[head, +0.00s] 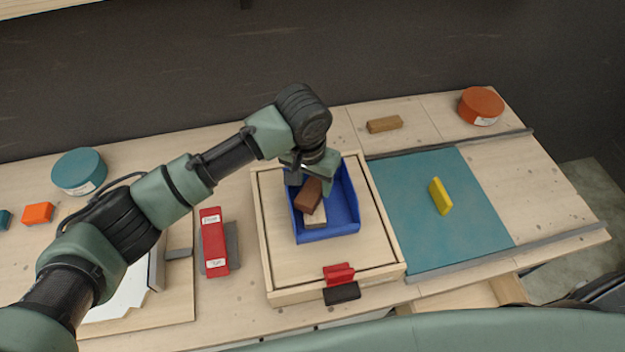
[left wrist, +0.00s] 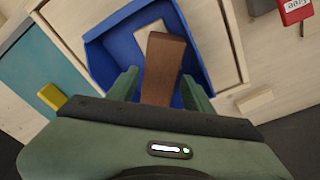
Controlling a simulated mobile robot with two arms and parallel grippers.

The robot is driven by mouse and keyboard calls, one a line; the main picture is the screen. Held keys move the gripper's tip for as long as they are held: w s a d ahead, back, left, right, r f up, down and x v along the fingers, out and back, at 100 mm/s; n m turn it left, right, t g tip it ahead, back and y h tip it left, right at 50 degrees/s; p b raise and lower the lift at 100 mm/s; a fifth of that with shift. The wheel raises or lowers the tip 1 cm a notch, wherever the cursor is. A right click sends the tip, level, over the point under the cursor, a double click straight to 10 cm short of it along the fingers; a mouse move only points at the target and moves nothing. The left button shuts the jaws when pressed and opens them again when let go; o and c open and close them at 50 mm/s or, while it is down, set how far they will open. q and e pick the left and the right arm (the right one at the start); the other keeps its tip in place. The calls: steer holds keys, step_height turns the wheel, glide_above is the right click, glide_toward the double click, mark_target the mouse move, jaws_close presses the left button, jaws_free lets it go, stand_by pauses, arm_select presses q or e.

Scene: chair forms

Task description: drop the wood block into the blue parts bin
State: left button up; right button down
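The blue parts bin (head: 346,233) stands on a wooden tray near the middle of the bench; it also shows in the left wrist view (left wrist: 97,55). My left gripper (head: 309,178) is over the bin, pointing down. A brown wood block (head: 312,194) is tilted inside the bin area, partly hidden by the gripper in the head view. In the left wrist view the brown block (left wrist: 164,65) lies between the two fingers, with narrow gaps beside it, so the gripper looks open. A pale wood block (head: 316,217) lies on the bin floor, partly covered by the brown one. My right gripper is not in view.
Red (head: 339,273) and black (head: 342,293) pieces sit at the tray's front edge. A red box (head: 214,241) stands left of the tray. A teal mat (head: 420,225) with a yellow block (head: 440,196) is right. Another wood block (head: 385,124) lies behind.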

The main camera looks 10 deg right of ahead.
mark_target(311, 191)
arm_select(q)
steer(key=shift+o, duration=0.7)
steer(key=shift+r, duration=0.15)
steer(key=r, duration=0.2)
steer(key=r+b, duration=0.1)
steer(key=r, duration=0.1)
steer(key=r+b, duration=0.1)
steer(key=r, duration=0.1)
steer(key=shift+s+a, duration=0.3)
steer(key=shift+s, duration=0.05)
steer(key=shift+s+r, duration=0.1)
steer(key=shift+r, duration=0.6)
